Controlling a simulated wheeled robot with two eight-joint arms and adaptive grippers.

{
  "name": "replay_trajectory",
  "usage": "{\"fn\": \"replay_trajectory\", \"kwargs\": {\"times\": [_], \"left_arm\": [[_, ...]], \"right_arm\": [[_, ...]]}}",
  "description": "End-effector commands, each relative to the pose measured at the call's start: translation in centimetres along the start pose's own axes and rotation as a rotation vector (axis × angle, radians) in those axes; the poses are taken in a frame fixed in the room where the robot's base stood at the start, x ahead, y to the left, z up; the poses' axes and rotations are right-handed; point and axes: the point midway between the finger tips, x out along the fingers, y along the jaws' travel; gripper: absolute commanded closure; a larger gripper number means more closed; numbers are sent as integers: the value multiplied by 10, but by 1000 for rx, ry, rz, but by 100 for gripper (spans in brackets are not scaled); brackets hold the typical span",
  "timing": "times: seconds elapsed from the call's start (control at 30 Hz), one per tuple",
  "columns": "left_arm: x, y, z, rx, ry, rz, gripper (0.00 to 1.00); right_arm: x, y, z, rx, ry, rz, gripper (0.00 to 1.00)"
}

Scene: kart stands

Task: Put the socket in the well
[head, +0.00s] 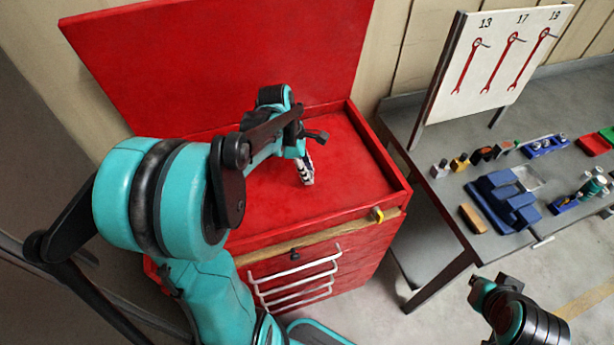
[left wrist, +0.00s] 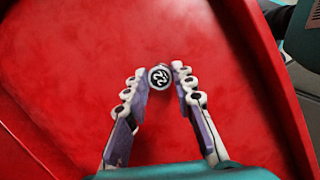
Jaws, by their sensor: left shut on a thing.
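The socket (left wrist: 160,77) shows end-on in the left wrist view as a small round dark piece with a pale rim and a white mark on its face. My left gripper (head: 307,178) is shut on it, with the socket between the two fingertips. In the head view the gripper points down inside the open red well (head: 345,190) at the top of the tool chest. The socket cannot be made out there, and its height above the well floor is unclear. Part of my right arm shows at the bottom right, but I see no right fingers.
The raised red lid (head: 230,60) stands behind the well, and walls surround it. A wooden edge strip (head: 300,245) with a yellow piece runs along the front. To the right, a grey bench (head: 440,205) carries blue holders (head: 505,200), small parts and a wrench board (head: 500,60).

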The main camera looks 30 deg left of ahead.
Motion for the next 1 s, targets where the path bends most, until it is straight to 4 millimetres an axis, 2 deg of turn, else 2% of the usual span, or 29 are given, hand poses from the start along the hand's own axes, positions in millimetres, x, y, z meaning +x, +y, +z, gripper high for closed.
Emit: {"fn": "replay_trajectory", "kwargs": {"times": [0.03, 0.1, 0.47, 0.5, 0.57, 0.87, 1.0], "left_arm": [[12, 0, -3, 0, 0, 0, 100], [19, 0, -5, 0, 0, 0, 100], [22, 0, -6, 0, 0, 0, 100], [22, 0, -6, 0, 0, 0, 70], [22, 0, -6, 0, 0, 0, 54], [21, 0, -6, 0, 0, 0, 54], [9, 0, -5, -1, 0, 1, 54]], "right_arm": [[5, 0, 4, 0, 0, 0, 100], [7, 0, 5, 0, 0, 0, 100], [8, 0, 6, 0, 0, 0, 100], [8, 0, 6, 0, 0, 0, 100], [8, 0, 6, 0, 0, 0, 100], [7, 0, 5, 0, 0, 0, 100], [3, 0, 2, 0, 0, 0, 100]]}}
